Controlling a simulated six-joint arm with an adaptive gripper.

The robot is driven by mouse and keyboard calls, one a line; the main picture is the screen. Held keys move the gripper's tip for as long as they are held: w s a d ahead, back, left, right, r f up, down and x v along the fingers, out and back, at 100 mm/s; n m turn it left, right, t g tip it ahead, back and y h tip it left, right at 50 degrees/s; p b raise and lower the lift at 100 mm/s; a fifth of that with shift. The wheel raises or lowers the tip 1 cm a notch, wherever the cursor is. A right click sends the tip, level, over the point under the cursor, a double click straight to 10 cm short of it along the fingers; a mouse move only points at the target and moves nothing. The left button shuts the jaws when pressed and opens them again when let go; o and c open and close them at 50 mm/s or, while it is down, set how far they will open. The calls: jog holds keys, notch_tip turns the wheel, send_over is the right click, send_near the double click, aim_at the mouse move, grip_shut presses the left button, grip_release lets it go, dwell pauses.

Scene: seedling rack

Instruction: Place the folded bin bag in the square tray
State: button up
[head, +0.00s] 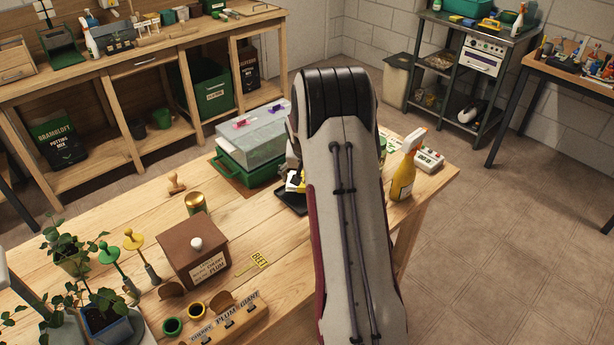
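A flat black item (291,201) lies on the wooden table, partly behind my arm. It looks like a shallow tray, but its full outline is hidden. I cannot make out the folded bin bag for certain. My arm reaches across the middle of the view and covers my gripper almost entirely. I cannot see its fingertips or whether they hold anything.
A green propagator with a clear lid (254,143) stands left of my arm. A yellow spray bottle (403,172) and a white meter (429,159) stand right.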

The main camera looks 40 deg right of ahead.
jog(key=shift+f, duration=0.2)
jog(key=o, duration=1)
jog(key=shift+r, duration=0.15)
jog(key=shift+r, duration=0.5)
jog(key=shift+v, duration=6)
